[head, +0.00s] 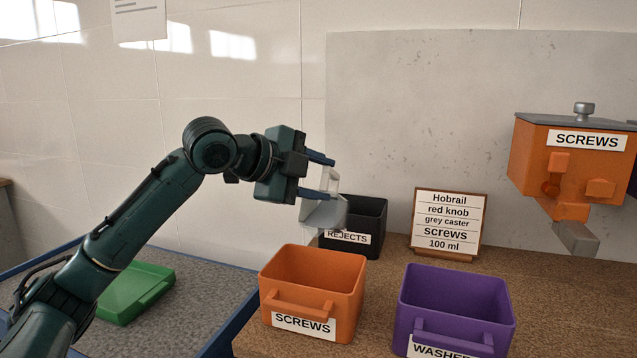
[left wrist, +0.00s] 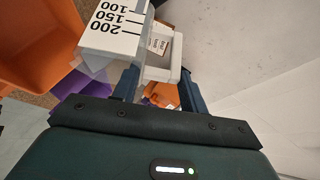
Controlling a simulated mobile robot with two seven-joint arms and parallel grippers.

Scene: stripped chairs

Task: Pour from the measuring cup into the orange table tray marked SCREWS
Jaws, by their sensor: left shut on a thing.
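The white measuring cup (head: 325,213) is in the air above the back edge of the orange SCREWS tray (head: 345,302), partly in front of the REJECTS bin. My left gripper (head: 329,179) is shut on the cup's handle. The cup looks tilted; its contents cannot be made out. In the left wrist view the cup (left wrist: 112,42) shows black marks 100, 150 and 200, and its handle lies between my fingers (left wrist: 160,88). The orange tray (left wrist: 25,50) shows there at the upper left. The tray's visible inside looks empty. My right gripper is out of view.
A purple WASHERS tray (head: 410,310) stands right of the orange one. A black REJECTS bin (head: 371,222) and a sign (head: 447,224) stand behind. An orange SCREWS dispenser (head: 530,165) hangs at the right. A green tray (head: 135,290) lies at lower left.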

